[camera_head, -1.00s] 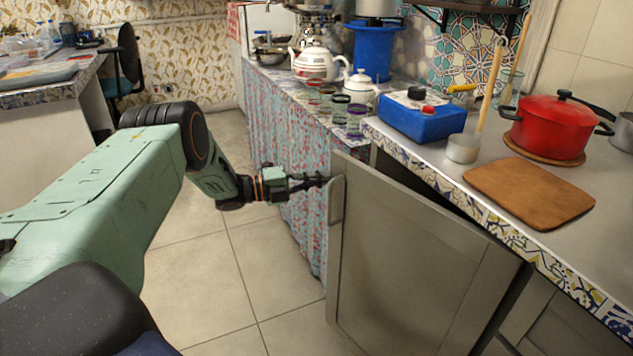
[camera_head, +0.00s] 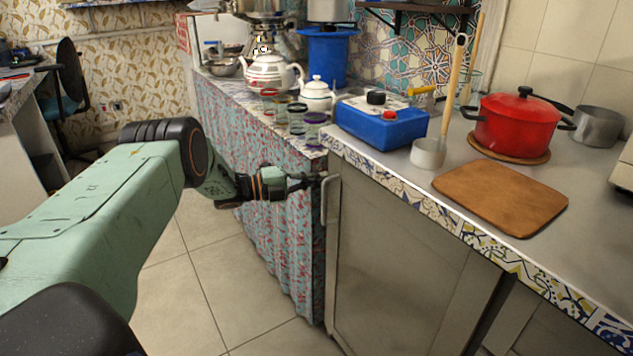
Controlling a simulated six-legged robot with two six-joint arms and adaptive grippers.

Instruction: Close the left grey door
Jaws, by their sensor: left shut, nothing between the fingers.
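The left grey door (camera_head: 400,255) is under the tiled counter and stands nearly flush with the cabinet front, its top edge just below the counter rim. Its pale handle (camera_head: 325,200) is on the door's left edge. My left gripper (camera_head: 312,181) is shut with nothing in it. Its fingertips are at the upper part of the handle, on the door's left edge; I cannot tell whether they touch it. My right gripper is not in view.
The counter (camera_head: 365,168) holds a blue box (camera_head: 380,125), a white ladle cup, a brown board (camera_head: 500,197) and a red pot (camera_head: 517,125). A patterned curtain (camera_head: 260,180) hangs left of the door. Tiled floor (camera_head: 225,275) is clear below my left arm.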

